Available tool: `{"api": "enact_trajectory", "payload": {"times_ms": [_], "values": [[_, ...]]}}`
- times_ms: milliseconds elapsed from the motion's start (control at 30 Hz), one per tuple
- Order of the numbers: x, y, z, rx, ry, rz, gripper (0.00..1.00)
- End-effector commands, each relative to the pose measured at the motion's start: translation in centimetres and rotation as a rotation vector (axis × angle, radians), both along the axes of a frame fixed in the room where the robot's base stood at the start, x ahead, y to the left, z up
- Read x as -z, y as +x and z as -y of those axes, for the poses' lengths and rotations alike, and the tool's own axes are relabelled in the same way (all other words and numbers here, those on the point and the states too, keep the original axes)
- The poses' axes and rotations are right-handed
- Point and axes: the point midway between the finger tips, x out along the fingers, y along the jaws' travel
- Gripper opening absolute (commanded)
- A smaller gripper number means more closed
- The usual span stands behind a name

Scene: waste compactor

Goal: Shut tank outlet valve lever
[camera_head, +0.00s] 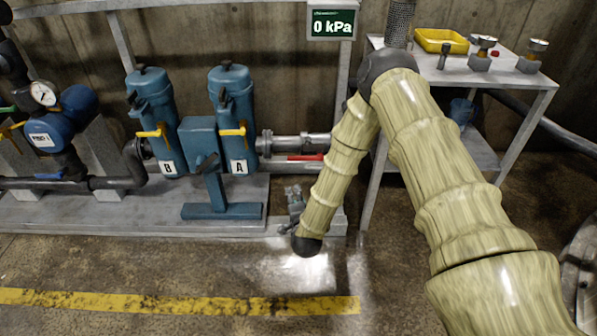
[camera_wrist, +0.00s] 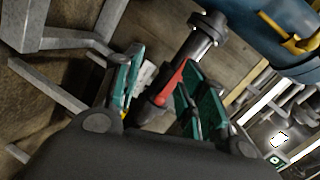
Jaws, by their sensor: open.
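A red lever (camera_head: 305,157) sits on the grey pipe to the right of blue filter A, lying roughly along the pipe. In the wrist view the red lever (camera_wrist: 173,82) shows between the two teal fingers of my gripper (camera_wrist: 163,68), beside a dark pipe fitting (camera_wrist: 205,35). The fingers stand apart, one on each side of the lever. I cannot tell whether either touches it. In the head view my gripper is mostly hidden by my arm, low in front of the pipe.
Blue filters B (camera_head: 157,115) and A (camera_head: 235,110) carry yellow handles. A blue stand (camera_head: 215,165) is left of the lever. A metal table (camera_head: 470,75) with a yellow tray (camera_head: 441,41) stands right. The gauge display (camera_head: 332,23) reads 0 kPa. Floor in front is clear.

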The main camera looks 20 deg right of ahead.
Motion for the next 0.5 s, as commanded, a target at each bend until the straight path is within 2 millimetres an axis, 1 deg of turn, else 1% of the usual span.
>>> {"api": "enact_trajectory", "payload": {"times_ms": [33, 100, 200, 333, 500], "values": [[0.2, 1.7, 0.7, 0.041, 0.045, 0.070, 0.41], [-0.8, 3.4, 1.4, 0.085, 0.102, 0.153, 0.41], [-2.0, 5.0, 2.3, 0.128, 0.160, 0.238, 0.41], [-2.9, 6.0, 2.9, 0.153, 0.197, 0.293, 0.41], [-3.2, 7.3, 3.3, 0.158, 0.204, 0.305, 0.41]]}}
